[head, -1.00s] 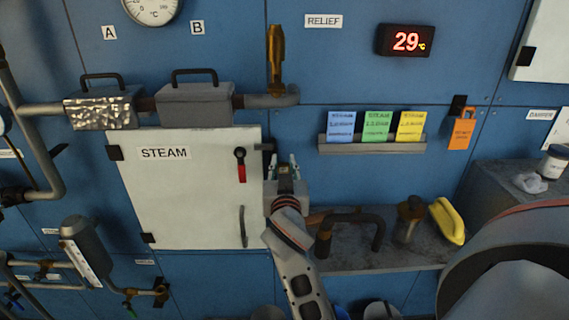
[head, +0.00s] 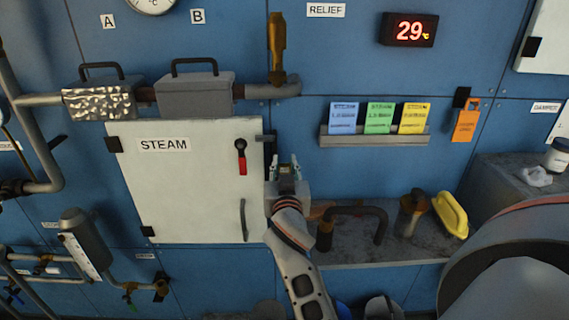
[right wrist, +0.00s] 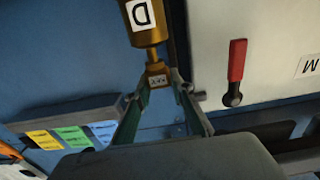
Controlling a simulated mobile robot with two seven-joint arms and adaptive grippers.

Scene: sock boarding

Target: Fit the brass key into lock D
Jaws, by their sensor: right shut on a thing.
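My right gripper (head: 284,166) is just right of the white STEAM door's edge. In the right wrist view its fingers (right wrist: 164,88) are shut on the brass key (right wrist: 157,81), which has a small white label. Lock D (right wrist: 145,22) is a brass cylinder with a white D label, at the top of that view. The key's far end meets the lock's near end there. I cannot tell how far it is inside. The head view does not clearly show the key or lock. My left gripper is not in view.
The STEAM door (head: 185,200) has a red lever (head: 241,160) and a dark handle close to the gripper. A card rack (head: 375,137) is on the wall to the right. Below it a ledge (head: 350,252) holds a bent pipe (head: 355,212) and a yellow handle (head: 451,214).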

